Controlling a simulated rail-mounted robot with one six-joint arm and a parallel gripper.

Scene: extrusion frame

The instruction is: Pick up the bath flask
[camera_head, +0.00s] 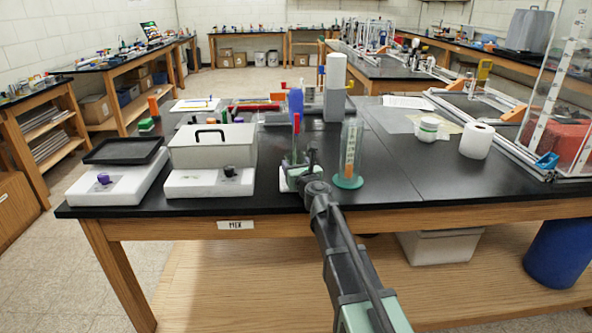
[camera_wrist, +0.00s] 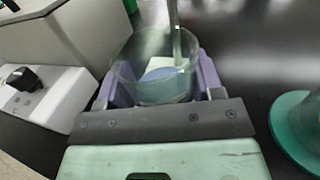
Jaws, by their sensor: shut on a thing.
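The bath flask (camera_wrist: 153,84) is a clear round-walled glass vessel in the wrist view, with something pale and bluish showing inside it. My gripper (camera_wrist: 160,80) has its purple fingers closed on both sides of the flask. A thin upright rod (camera_wrist: 175,25) shows at the far side of the flask; I cannot tell whether it stands inside or behind it. In the head view my gripper (camera_head: 303,160) is over the front of the black bench, and my wrist mostly hides the flask. I cannot tell whether the flask is clear of the surface.
A clear cylinder (camera_head: 357,140) on a green base stands close on the right. White scales (camera_head: 210,183) with a grey box (camera_head: 213,146) stand on the left. A blue and red upright item (camera_head: 296,103) is just behind my gripper.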

